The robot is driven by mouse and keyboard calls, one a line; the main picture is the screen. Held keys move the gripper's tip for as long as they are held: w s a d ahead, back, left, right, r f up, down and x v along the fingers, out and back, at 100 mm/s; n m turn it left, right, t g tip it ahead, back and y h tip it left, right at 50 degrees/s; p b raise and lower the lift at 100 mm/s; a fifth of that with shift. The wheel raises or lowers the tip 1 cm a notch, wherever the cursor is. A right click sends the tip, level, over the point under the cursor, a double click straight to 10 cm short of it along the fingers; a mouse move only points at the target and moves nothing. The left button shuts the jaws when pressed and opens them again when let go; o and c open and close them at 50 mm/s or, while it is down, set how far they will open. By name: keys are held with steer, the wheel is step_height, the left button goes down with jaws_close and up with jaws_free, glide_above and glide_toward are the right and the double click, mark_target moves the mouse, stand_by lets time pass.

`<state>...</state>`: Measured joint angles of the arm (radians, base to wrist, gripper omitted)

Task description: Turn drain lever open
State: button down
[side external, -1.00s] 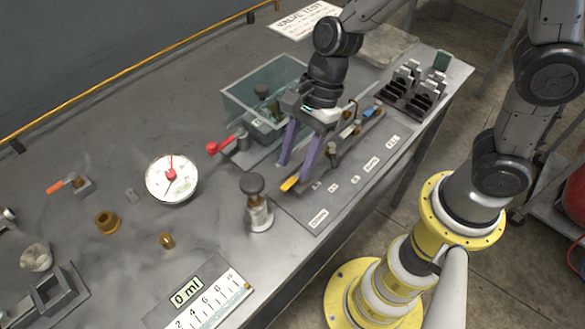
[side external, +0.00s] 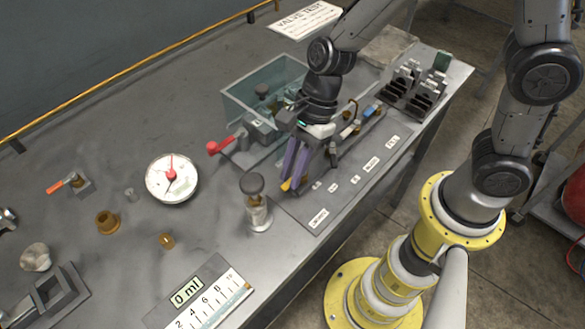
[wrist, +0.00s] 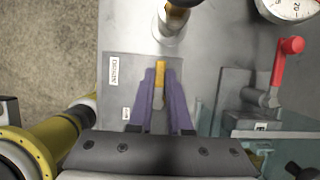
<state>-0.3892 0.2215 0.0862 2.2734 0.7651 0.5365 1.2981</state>
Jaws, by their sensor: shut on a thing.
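The yellow drain lever (wrist: 161,68) lies on the grey plate, beside the label reading DRAIN (wrist: 114,71) in the wrist view. My gripper (wrist: 160,88) has its purple fingers on both sides of the lever, shut on it, and the lever's yellow end sticks out past the fingertips. In the side view my gripper (side external: 292,183) is low at the plate, and only a bit of the yellow lever (side external: 285,186) shows beside the fingers. The lever's pivot is hidden by the fingers.
A metal valve with a dark round knob (side external: 252,184) stands left of my gripper. A red-handled lever (side external: 219,146) and a clear tank (side external: 240,90) are behind it. A round gauge (side external: 158,190) and a 0 ml scale (side external: 187,291) lie farther left.

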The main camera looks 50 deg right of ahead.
steer(key=shift+n, duration=0.3)
steer(key=n, duration=0.2)
steer(key=s+n+g, duration=0.1)
steer(key=shift+d+n+g, duration=0.1)
steer(key=shift+n+g, duration=0.2)
steer(key=shift+n, duration=0.1)
steer(key=n, duration=0.1)
steer(key=n+g, duration=0.1)
steer(key=n, duration=0.1)
steer(key=s+n+h, duration=0.1)
steer(key=shift+d+n+g, duration=0.3)
steer(key=n, duration=0.1)
steer(key=n+h, duration=0.1)
steer(key=n, duration=0.1)
steer(key=d+n, duration=0.1)
steer(key=shift+s+g+h, duration=0.3)
steer(key=shift+g, duration=0.1)
steer(key=shift+s+d+r+n+h, duration=0.15)
steer(key=shift+n+h, duration=0.15)
steer(key=shift+n, duration=0.55)
steer(key=shift+w+d+f+n+h, duration=0.1)
steer(key=shift+d+n+h, duration=0.15)
steer(key=shift+n, duration=0.55)
steer(key=shift+s+d+r+n+h, duration=0.1)
steer(key=shift+n+h, duration=0.25)
steer(key=shift+n, duration=0.5)
steer(key=c, duration=0.8)
jaws_free()
steer(key=shift+d, duration=0.1)
steer(key=shift+c, duration=0.2)
